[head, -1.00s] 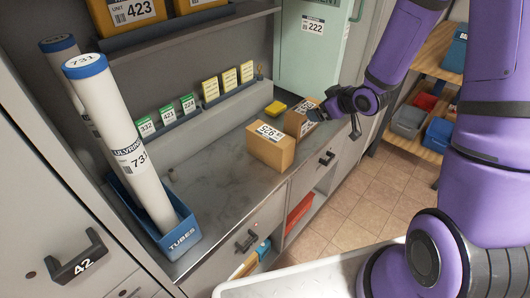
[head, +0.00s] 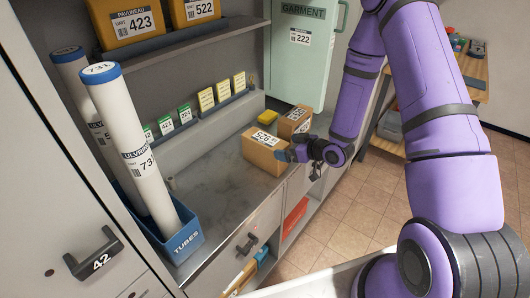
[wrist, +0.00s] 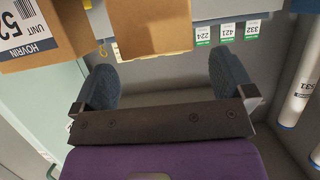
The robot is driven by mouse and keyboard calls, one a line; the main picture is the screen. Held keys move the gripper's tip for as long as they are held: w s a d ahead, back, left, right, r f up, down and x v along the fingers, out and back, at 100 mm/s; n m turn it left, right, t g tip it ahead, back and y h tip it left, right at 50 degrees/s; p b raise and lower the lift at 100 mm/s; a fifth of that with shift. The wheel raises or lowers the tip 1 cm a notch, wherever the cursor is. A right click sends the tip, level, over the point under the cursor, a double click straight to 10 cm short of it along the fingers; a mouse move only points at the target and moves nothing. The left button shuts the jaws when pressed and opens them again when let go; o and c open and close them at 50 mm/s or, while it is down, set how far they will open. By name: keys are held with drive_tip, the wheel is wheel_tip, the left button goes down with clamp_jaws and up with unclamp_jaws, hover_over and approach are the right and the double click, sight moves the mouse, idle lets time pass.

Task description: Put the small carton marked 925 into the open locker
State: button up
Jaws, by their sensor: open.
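A small brown carton (head: 262,158) stands on the counter. Its label looks upside down and its digits seem to fit 925, but I cannot read them surely. A second brown carton (head: 294,122) stands just behind it. My gripper (head: 297,156) is open and empty, close to the front carton's right side. In the wrist view, a plain carton face (wrist: 150,28) is ahead of and between the spread fingers (wrist: 162,85). The other carton (wrist: 40,35) is at upper left, its label showing HOVRIN and a partly cut number. I cannot tell which compartment is the open locker.
A blue tube bin (head: 182,240) holds tall white tubes (head: 130,150) at left. Small tag cards (head: 167,124) line the back ledge beside a yellow block (head: 268,117). A mint GARMENT panel (head: 303,50) stands behind. Below the counter is an open compartment with a red item (head: 295,217).

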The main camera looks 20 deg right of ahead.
sight(276, 144)
drive_tip(key=shift+x, duration=2.95)
drive_tip(key=shift+d, duration=0.1)
drive_tip(key=c, duration=1.6)
drive_tip(key=shift+w, duration=0.1)
drive_tip(key=shift+r, duration=0.2)
